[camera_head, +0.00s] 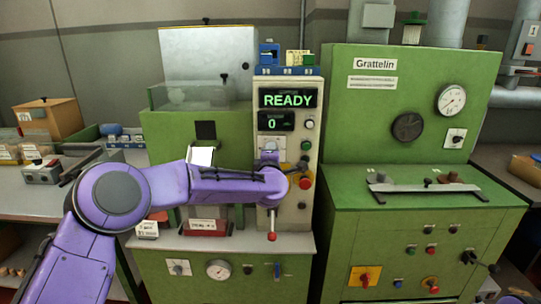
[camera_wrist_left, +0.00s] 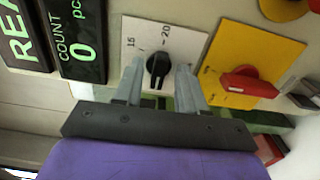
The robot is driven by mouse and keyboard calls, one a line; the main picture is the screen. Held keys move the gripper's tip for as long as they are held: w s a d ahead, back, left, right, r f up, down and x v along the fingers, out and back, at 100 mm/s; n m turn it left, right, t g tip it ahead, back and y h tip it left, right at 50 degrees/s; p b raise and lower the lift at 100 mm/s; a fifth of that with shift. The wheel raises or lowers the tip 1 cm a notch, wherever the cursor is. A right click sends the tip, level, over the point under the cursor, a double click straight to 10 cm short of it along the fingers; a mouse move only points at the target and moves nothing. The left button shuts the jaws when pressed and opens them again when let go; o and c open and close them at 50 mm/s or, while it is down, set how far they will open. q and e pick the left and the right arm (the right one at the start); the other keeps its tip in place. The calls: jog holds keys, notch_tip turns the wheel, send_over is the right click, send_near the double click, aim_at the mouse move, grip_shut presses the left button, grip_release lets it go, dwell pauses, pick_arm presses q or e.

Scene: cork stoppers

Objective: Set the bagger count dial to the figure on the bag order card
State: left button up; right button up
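The count dial (camera_wrist_left: 157,68) is a black knob on a white plate marked 15 and 20, seen in the left wrist view. My left gripper (camera_wrist_left: 160,74) is open, with one finger on each side of the knob and gaps visible between. In the head view my left gripper (camera_head: 269,154) is at the grey panel, and its arm hides the dial there. The display (camera_head: 287,110) reads READY with a count of 0. I cannot tell which card is the bag order card; a small white card (camera_head: 147,229) stands on the ledge, its text too small to read.
A yellow plate with a red switch (camera_wrist_left: 248,82) is right of the dial in the wrist view. Buttons (camera_head: 305,145) and a red knob (camera_head: 305,183) line the panel's right side. A green machine (camera_head: 400,165) with gauges stands to the right.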

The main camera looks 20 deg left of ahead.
pick_arm(q)
jog(key=b+v, duration=0.2)
jog(key=v, duration=0.8)
jog(key=shift+s, duration=0.25)
jog(key=shift+d+r, duration=0.1)
jog(key=s+a+f+m+g+h, duration=0.1)
jog(key=s+f+m+g, duration=0.35)
jog(key=f, duration=0.95)
jog(key=s+a+f+m+g+h, duration=0.15)
jog(key=s+f+m, duration=0.45)
jog(key=s+f, duration=0.65)
jog(key=s+a+f+m+g, duration=0.1)
jog(key=s+a+f+g, duration=0.1)
jog(key=s+f, duration=0.4)
jog(key=s+a+f+m+g+p, duration=0.1)
jog(key=s+a+f+g, duration=0.2)
jog(key=s, duration=1)
jog(key=s+a+f+m+g+p, duration=0.1)
jog(key=s+a+f+m+g, duration=0.1)
jog(key=s+f, duration=0.7)
jog(key=shift+s+a+f+g+y, duration=0.3)
jog(key=shift+a+g+y, duration=0.15)
jog(key=shift+a+g, duration=0.2)
